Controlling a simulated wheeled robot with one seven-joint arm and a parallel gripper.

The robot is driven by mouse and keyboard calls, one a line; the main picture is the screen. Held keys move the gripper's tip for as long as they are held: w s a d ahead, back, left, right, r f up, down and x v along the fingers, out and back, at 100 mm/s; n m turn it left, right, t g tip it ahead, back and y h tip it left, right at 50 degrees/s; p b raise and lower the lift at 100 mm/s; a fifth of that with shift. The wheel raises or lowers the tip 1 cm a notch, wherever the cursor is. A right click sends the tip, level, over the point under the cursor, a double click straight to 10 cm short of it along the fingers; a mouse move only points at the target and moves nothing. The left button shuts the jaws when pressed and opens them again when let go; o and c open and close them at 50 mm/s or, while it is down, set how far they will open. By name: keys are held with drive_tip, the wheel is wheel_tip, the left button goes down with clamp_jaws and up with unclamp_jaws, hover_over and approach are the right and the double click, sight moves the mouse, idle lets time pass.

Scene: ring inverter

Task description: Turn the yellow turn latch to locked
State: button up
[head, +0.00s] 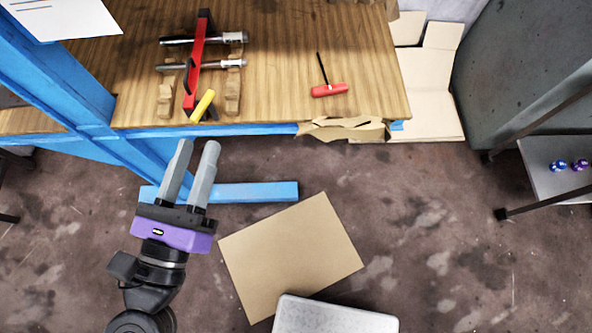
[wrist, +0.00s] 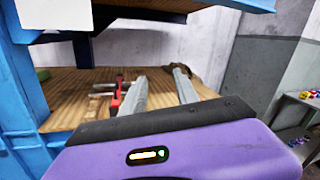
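The yellow turn latch (head: 202,105) sits at the near end of a red bar (head: 195,62), close to the front edge of the wooden workbench. It is tilted, its upper end leaning to the right in the head view, with a dark part beside it. My gripper (head: 198,146) is in front of the bench edge, just below the latch in the picture, and apart from it. Its two grey fingers are spread with nothing between them. In the wrist view the fingers (wrist: 157,88) point towards the bench, with the red bar (wrist: 116,99) left of them; I cannot make out the latch there.
Metal rods (head: 203,39) cross the red bar over wooden supports (head: 233,90). A red-handled tool (head: 329,90) lies on the bench (head: 290,50) to the right. A blue frame (head: 70,75) stands at left. Cardboard (head: 291,252) lies on the floor.

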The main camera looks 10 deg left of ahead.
drive_tip(key=d+f+n+b, duration=0.2)
drive_tip(key=d+f+n, duration=0.1)
drive_tip(key=d+n, duration=0.6)
drive_tip(key=d+f+n+h+b, duration=0.1)
drive_tip(key=d+f+n, duration=0.3)
drive_tip(key=d+n, duration=0.4)
drive_tip(key=shift+s+d+n+b, duration=0.4)
drive_tip(key=shift+d+b, duration=0.3)
drive_tip(key=shift+d, duration=0.55)
